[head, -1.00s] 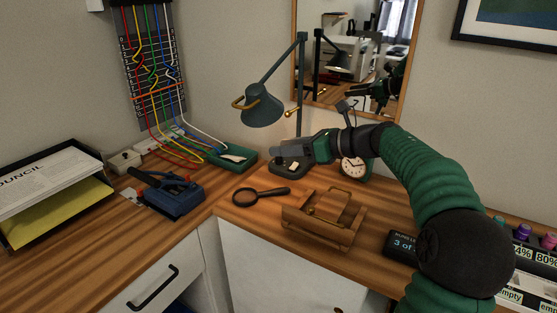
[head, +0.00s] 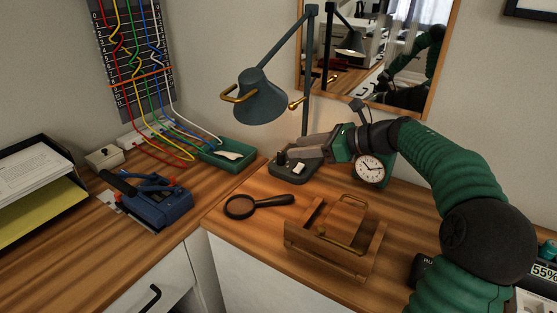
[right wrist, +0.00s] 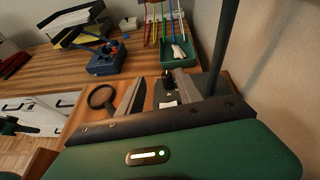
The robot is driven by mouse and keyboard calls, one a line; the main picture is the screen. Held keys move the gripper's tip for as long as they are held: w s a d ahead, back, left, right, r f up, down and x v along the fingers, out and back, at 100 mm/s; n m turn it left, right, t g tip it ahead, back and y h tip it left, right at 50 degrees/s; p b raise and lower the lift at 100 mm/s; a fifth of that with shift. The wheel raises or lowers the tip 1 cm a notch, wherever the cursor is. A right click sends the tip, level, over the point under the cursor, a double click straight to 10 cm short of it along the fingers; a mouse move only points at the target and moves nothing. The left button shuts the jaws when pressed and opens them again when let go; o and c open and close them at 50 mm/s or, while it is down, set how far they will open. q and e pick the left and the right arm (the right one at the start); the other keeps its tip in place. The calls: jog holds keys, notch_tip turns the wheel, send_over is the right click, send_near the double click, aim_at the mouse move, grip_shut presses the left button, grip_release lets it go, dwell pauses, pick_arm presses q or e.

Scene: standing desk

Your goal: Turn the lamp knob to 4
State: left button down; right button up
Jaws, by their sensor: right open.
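The dark teal desk lamp (head: 262,102) stands at the back of the desk, its shade hanging left of its pole. Its base (head: 292,174) carries a white switch (head: 299,168) and a small dark knob (right wrist: 167,75). My right gripper (head: 284,156) reaches in from the right, low over the base. In the right wrist view its two fingers are apart and empty, with the knob between their tips and the white switch nearer the palm. I cannot tell whether a finger touches the knob, and its markings are unreadable. A dark green shape at the wrist view's left edge may be my left gripper (right wrist: 14,126).
A clock (head: 369,169) stands just behind my right wrist. A wooden caddy (head: 325,255) and a magnifying glass (head: 240,207) lie in front. A green tray (head: 226,155) and blue device (head: 160,207) are left. The lamp pole (head: 307,75) rises beside the gripper.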

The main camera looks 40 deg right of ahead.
aim_at(281, 152)
jog(key=w+f+b, duration=0.1)
jog(key=w+f, duration=0.3)
jog(key=shift+w+f+b, duration=0.2)
jog(key=shift+f+b, duration=0.2)
jog(key=shift+w+a+f, duration=0.1)
jog(key=shift+w+a, duration=0.15)
jog(key=shift+w, duration=0.2)
jog(key=shift+w+a+f, duration=0.1)
jog(key=shift+w+a, duration=0.15)
jog(key=shift+w, duration=0.2)
jog(key=shift+w+a+r, duration=0.15)
jog(key=shift+a+r, duration=0.05)
jog(key=shift+a, duration=0.2)
jog(key=shift+d+f, duration=0.15)
jog(key=shift+d, duration=0.2)
jog(key=c, duration=0.5)
pick_arm(q)
jog(key=shift+d+f, duration=0.2)
jog(key=shift+f, duration=0.55)
jog(key=shift+d+f, duration=0.2)
jog(key=shift+f, duration=0.55)
pick_arm(e)
jog(key=shift+a, duration=0.1)
grip_shut()
